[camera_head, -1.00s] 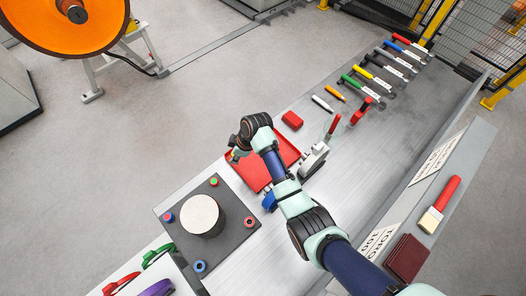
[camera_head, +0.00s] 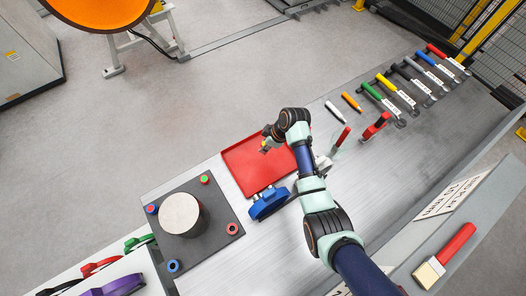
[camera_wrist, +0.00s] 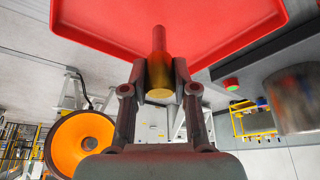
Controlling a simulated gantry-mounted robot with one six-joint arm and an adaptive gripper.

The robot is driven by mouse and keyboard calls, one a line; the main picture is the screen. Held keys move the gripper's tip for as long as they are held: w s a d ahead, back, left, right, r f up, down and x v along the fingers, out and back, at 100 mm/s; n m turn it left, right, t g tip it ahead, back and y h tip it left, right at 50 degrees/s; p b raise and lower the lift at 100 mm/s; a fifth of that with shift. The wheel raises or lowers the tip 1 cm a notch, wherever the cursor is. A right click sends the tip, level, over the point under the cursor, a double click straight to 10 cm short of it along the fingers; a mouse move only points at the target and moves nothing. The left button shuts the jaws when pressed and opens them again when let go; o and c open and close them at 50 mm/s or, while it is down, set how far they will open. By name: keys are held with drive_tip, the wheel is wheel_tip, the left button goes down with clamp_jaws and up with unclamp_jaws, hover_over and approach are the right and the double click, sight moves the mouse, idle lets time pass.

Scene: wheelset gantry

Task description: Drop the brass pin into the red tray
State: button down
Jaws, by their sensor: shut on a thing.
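The brass pin (camera_wrist: 159,84) is clasped between the two fingers of my gripper (camera_wrist: 160,78) in the wrist view. Its thin end points towards the red tray, and its wide brass end faces the camera. The red tray (camera_head: 245,170) lies flat on the grey bench in the head view and looks empty where it shows. It also fills the upper part of the wrist view (camera_wrist: 215,20). In the head view my gripper (camera_head: 265,146) is at the tray's far edge. The gap between pin and tray cannot be told. My arm hides the tray's right side.
A dark plate (camera_head: 215,220) with a grey cylinder (camera_head: 180,214) and small coloured rings stands left of the tray. A blue clamp-like part (camera_head: 268,204) is at its near edge. Red-handled toggle clamps (camera_head: 376,126) and several coloured-handled tools (camera_head: 397,90) lie to the right.

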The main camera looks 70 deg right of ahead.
wheel_tip(320, 180, down, 2)
drive_tip(key=shift+f+b, duration=0.1)
drive_tip(key=shift+b, duration=0.4)
drive_tip(key=c, duration=0.8)
unclamp_jaws()
drive_tip(key=v, duration=1.2)
drive_tip(key=shift+r, duration=0.25)
